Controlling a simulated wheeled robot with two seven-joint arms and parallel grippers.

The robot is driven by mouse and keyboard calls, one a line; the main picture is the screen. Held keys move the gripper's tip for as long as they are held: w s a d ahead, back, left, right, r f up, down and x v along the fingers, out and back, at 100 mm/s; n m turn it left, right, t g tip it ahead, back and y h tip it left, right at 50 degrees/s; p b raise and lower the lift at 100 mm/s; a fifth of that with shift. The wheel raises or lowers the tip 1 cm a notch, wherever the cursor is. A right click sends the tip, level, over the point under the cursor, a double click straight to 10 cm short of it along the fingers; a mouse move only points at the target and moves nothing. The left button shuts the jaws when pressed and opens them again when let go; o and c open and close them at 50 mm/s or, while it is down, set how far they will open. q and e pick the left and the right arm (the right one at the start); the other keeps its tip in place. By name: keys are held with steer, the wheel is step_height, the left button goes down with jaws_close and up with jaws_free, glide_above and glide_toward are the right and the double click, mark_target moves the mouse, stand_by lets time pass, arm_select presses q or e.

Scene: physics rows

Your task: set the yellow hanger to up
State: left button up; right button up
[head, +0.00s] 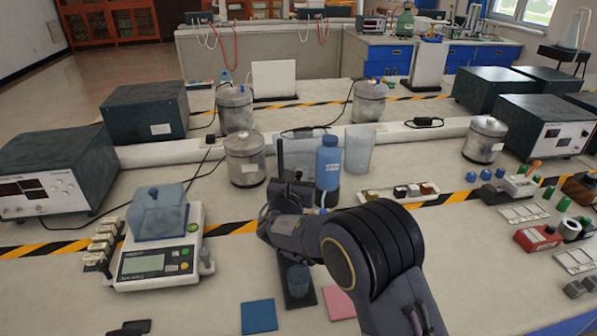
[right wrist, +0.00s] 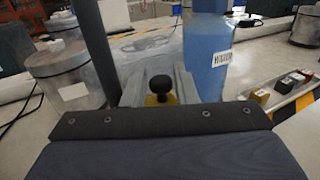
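The yellow hanger (right wrist: 152,100) shows in the right wrist view as a small yellow piece under a round black knob (right wrist: 161,84). It sits just past the dark front edge of my right gripper, between two grey strips. I cannot tell whether these touch it. In the head view my right gripper (head: 290,192) is beside a thin black post (head: 281,160), and I cannot make out the hanger there. The post also shows in the right wrist view (right wrist: 97,45), left of the knob. My left gripper is not in view.
A blue bottle (head: 328,165) stands close to the right of my right gripper, with a clear beaker (head: 359,150) behind it. A metal can (head: 245,160) stands to the left. A balance (head: 157,262) is at the front left. A blue pad (head: 258,316) lies in front.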

steer(key=shift+w, duration=0.35)
jaws_close()
step_height(320, 180, up, 10)
steer(key=p, duration=0.4)
steer(key=shift+f, duration=0.1)
steer(key=shift+r, duration=0.2)
jaws_free()
steer(key=shift+r, duration=0.1)
steer(key=shift+s, duration=0.1)
